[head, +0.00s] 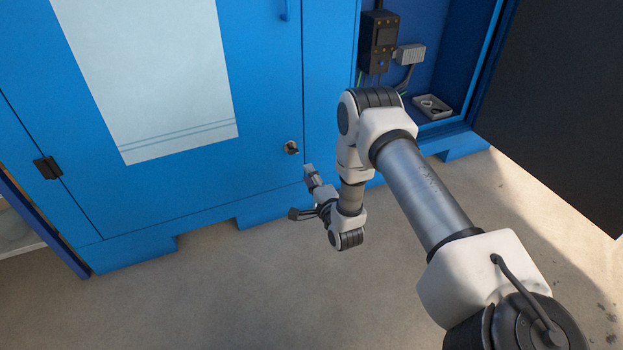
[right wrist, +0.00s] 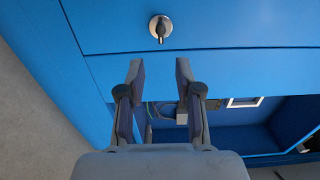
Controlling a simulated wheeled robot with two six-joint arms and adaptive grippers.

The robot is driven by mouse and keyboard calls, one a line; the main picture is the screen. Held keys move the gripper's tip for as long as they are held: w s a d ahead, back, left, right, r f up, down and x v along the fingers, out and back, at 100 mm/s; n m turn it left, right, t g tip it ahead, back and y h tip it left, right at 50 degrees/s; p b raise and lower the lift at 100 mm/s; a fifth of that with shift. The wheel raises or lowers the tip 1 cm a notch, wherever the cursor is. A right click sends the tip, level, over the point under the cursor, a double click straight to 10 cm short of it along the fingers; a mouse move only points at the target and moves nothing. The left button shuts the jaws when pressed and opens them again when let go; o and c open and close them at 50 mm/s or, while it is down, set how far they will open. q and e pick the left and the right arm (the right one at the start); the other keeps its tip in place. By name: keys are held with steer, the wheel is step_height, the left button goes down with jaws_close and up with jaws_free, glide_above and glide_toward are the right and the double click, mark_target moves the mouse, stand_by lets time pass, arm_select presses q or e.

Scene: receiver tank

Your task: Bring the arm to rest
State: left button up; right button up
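My right arm comes in from the lower right in the head view and bends down in front of the blue cabinet. My right gripper (head: 300,192) is in front of the cabinet's lower edge, below and close to a round door lock (head: 291,147). In the right wrist view the gripper (right wrist: 157,75) has its two fingers apart with nothing between them. The lock (right wrist: 160,27) shows beyond the fingertips, apart from them. My left gripper is not in view.
The blue cabinet (head: 265,80) has a closed door with a pale panel (head: 150,70). To its right is an open compartment with a black device (head: 379,40) and a small tray (head: 432,107). A dark open door (head: 560,90) stands at the right. The floor (head: 240,290) in front is clear.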

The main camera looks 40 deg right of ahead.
steer(key=shift+s+a, duration=0.15)
steer(key=shift+s, duration=0.5)
